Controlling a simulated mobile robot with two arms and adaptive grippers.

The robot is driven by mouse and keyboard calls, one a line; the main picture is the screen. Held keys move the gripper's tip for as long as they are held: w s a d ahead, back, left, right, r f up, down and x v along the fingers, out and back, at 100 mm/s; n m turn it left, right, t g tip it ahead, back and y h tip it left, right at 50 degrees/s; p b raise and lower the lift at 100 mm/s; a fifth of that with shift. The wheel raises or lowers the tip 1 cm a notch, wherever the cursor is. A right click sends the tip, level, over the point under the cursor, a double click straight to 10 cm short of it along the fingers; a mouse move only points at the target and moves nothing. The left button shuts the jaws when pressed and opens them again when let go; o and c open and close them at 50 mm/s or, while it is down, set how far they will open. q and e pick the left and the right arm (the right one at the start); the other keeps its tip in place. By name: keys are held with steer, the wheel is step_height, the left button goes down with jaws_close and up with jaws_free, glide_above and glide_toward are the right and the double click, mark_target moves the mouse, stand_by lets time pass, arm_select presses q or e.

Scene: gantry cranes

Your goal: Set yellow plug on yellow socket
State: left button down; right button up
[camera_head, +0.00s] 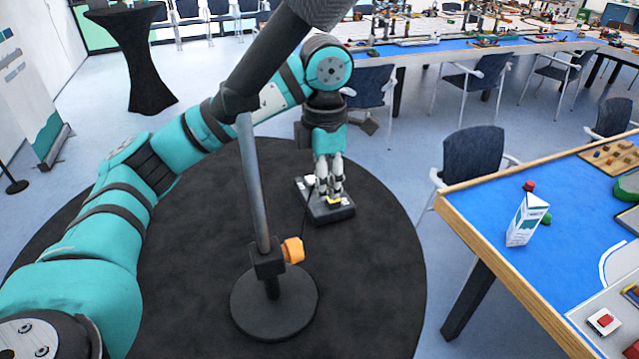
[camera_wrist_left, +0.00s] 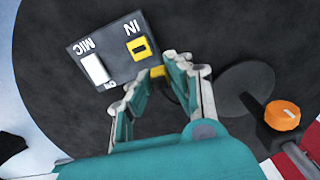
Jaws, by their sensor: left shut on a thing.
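A dark box (camera_head: 340,215) lies on the round black floor area, and it also shows in the left wrist view (camera_wrist_left: 115,68) with the labels MIC and IN. The yellow socket (camera_wrist_left: 138,48) is a yellow frame with a dark centre beside IN. My left gripper (camera_head: 328,190) points down over the box. In the wrist view its fingers (camera_wrist_left: 156,80) are shut on the small yellow plug (camera_wrist_left: 158,72), close beside the yellow socket. The plug looks outside the socket; its height above the box cannot be told. My right gripper is not in view.
A white part (camera_wrist_left: 96,69) sits beside MIC on the box. A stand with a round black base (camera_head: 274,302), a grey pole and an orange knob (camera_head: 293,250) rises near my left arm. A blue-topped table (camera_head: 500,210) with a carton (camera_head: 526,220) is on the right.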

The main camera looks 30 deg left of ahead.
arm_select(q)
steer(key=shift+w+d+r+p, duration=0.3)
steer(key=shift+w, duration=0.35)
steer(key=shift+w+d+r+p, duration=0.25)
steer(key=shift+w, duration=0.4)
steer(key=shift+w+a, duration=0.1)
steer(key=shift+w+a+f, duration=0.1)
steer(key=shift+w+a, duration=0.1)
steer(key=shift+a, duration=0.15)
steer(key=shift+f+b, duration=1.8)
steer(key=shift+f, duration=0.1)
stand_by(3.3)
steer(key=c, duration=0.7)
jaws_free()
steer(key=shift+o, duration=0.2)
